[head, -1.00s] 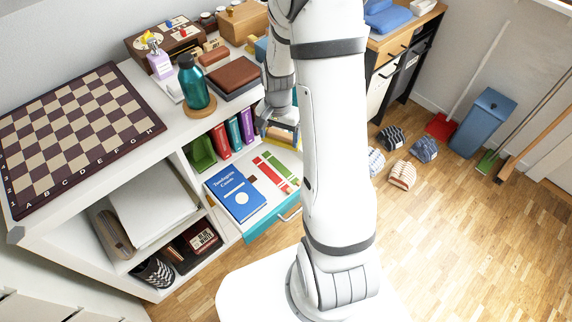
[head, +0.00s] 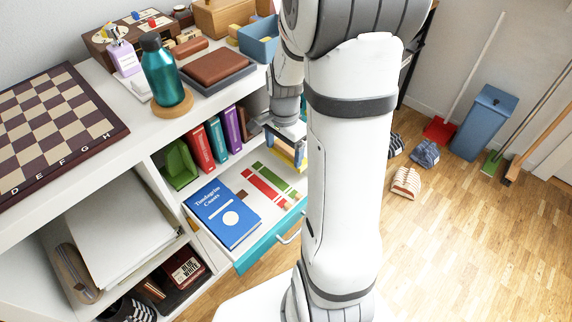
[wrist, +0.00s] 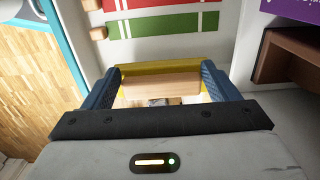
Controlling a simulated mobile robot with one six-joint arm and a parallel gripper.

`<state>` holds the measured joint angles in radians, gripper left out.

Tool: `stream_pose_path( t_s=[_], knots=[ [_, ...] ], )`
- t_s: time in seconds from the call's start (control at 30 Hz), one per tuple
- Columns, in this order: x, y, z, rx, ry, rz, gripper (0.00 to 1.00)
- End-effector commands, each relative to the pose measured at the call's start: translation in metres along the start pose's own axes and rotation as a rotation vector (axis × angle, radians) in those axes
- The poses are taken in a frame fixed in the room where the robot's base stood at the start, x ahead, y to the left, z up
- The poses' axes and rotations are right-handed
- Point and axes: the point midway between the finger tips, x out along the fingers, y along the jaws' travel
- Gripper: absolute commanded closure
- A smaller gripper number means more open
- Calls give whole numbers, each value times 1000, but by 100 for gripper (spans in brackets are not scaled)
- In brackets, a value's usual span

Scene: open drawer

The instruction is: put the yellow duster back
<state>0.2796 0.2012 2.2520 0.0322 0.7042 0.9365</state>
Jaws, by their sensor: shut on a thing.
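My gripper (head: 286,150) is above the back right part of the open drawer (head: 270,244), which has a teal front. Its blue fingers are shut on the yellow duster (head: 299,156), partly hidden by my arm in the head view. In the wrist view, my gripper (wrist: 160,90) has the duster (wrist: 158,68) across between the fingertips, showing a yellow edge and a wood-coloured body. Inside the drawer lie a blue book (head: 222,213), a red strip (head: 265,190) and a green strip (head: 272,175) with white marks. The gap below the duster is unclear.
Upright books, including a red one (head: 201,149), and a green holder (head: 180,165) stand behind the drawer. A teal bottle (head: 160,72) and brown box (head: 217,66) stand on the shelf top above. Slippers (head: 406,182) lie on the floor at right.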

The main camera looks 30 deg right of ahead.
Motion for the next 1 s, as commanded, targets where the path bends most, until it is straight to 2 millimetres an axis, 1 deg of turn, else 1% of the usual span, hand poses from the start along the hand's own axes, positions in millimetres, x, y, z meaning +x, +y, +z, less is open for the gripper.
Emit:
stream_pose_path(
  t_s=[0.03, 0.13, 0.3, 0.33, 0.4, 0.63, 0.77, 0.8, 1.0],
  knots=[
    [7, -1, 1, -4, 0, 0, 44],
    [18, -2, 2, -8, 0, 1, 43],
    [48, -2, 2, -12, -1, 2, 44],
    [51, -2, 2, -12, -1, 2, 44],
    [54, -3, 2, -12, 0, 0, 44],
    [52, -3, 2, -13, 1, -1, 44],
    [56, -3, 2, -14, 1, -1, 44],
    [55, -3, 2, -14, 1, -1, 16],
    [55, -3, 3, -14, 0, 0, 0]
  ],
)
